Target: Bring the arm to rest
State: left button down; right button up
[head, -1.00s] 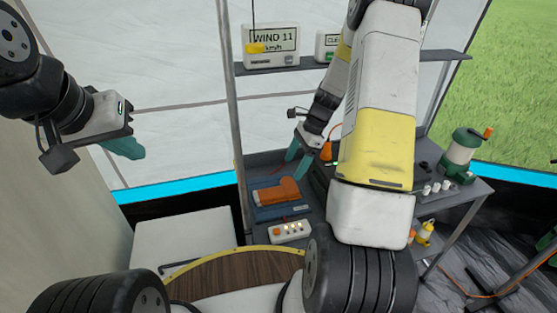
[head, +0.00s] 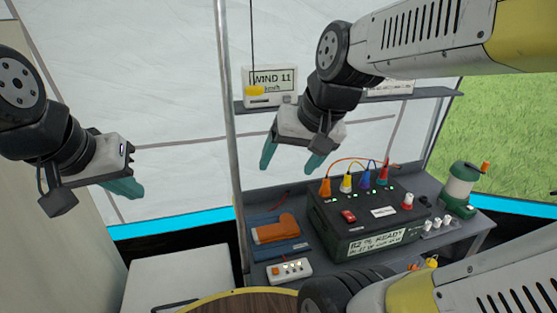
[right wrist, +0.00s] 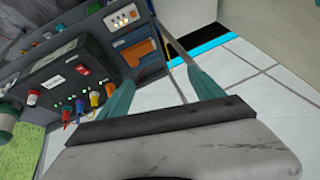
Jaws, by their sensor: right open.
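My right gripper (head: 290,160) hangs in the air in the upper middle of the head view, above and behind the bench. Its two green fingers are spread with nothing between them, and they also show in the right wrist view (right wrist: 162,92). My left gripper (head: 125,188) is at the left of the head view, in front of the tent wall, clear of the bench. Its green fingertips overlap in this view, so I cannot see any gap between them.
A dark power box (head: 330,228) with coloured plugs stands on the grey bench (head: 262,190). Beside it are an orange item (head: 275,232), a power strip (head: 289,271) and a green lantern (head: 462,188). A wind display (head: 270,82) sits on the shelf behind.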

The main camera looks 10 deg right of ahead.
jog(key=shift+s+a+r+n+t, duration=0.1)
jog(key=shift+s+r+n+t, duration=0.1)
jog(key=shift+s+n, duration=0.4)
jog(key=shift+s+a+r+n+t, duration=0.1)
jog(key=shift+s+n+t, duration=0.15)
jog(key=shift+s, duration=0.55)
